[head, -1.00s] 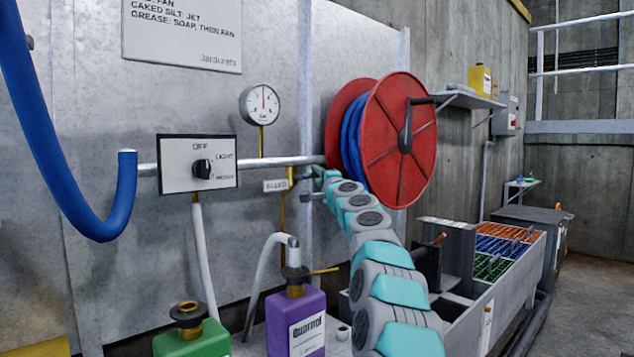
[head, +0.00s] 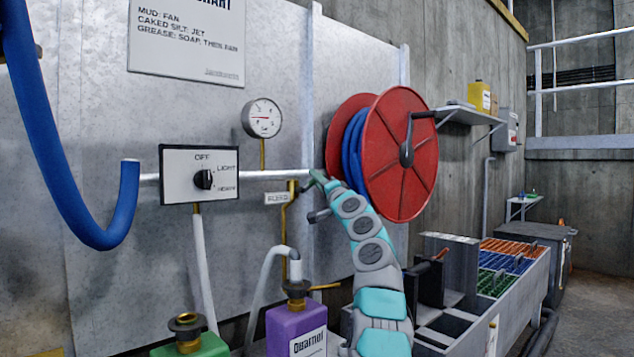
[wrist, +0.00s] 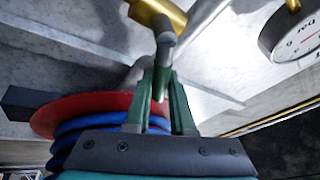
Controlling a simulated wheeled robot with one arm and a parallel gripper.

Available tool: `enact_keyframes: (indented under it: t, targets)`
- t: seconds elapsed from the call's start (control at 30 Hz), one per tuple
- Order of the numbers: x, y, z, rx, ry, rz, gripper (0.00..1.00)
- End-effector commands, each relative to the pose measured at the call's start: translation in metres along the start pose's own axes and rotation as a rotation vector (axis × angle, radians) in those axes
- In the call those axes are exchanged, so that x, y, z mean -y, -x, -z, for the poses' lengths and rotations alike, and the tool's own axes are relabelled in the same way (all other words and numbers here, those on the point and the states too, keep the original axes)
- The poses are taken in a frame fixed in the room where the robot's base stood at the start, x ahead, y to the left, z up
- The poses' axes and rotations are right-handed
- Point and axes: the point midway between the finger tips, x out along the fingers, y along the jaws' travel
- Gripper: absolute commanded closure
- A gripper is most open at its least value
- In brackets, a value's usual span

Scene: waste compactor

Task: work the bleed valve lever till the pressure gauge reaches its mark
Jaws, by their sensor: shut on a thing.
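The bleed valve sits on a brass pipe (head: 284,220) beside a small label plate (head: 278,198) on the metal wall. In the wrist view, my gripper (wrist: 162,82) has its green fingers shut around the grey lever (wrist: 166,42), which meets the brass body (wrist: 158,14). In the head view, my gripper (head: 317,177) is at the valve, just right of the pipe, and hides most of the lever. The round pressure gauge (head: 262,118) is above; its needle points roughly left. Part of the gauge shows in the wrist view (wrist: 294,38), but its mark is not clear.
A red hose reel (head: 405,180) with blue hose stands close right of my gripper. A switch box (head: 200,175) is left of the gauge. Purple (head: 296,328) and green (head: 190,341) bottles stand below. A divided bin (head: 490,285) is at the lower right.

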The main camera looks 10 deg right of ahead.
Motion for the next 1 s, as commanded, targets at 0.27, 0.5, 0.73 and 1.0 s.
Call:
enact_keyframes:
  t: [0.27, 0.5, 0.73, 1.0]
  targets:
    - [0.002, -0.0005, -0.0008, 0.004, 0.014, 0.007, 1.0]
    - [0.0021, -0.0004, -0.0007, 0.004, 0.014, 0.007, 1.0]
    - [0.0019, -0.0003, -0.0004, 0.003, 0.013, 0.007, 0.55]
    - [0.0015, -0.0002, -0.0002, 0.003, 0.013, 0.007, 0.48]
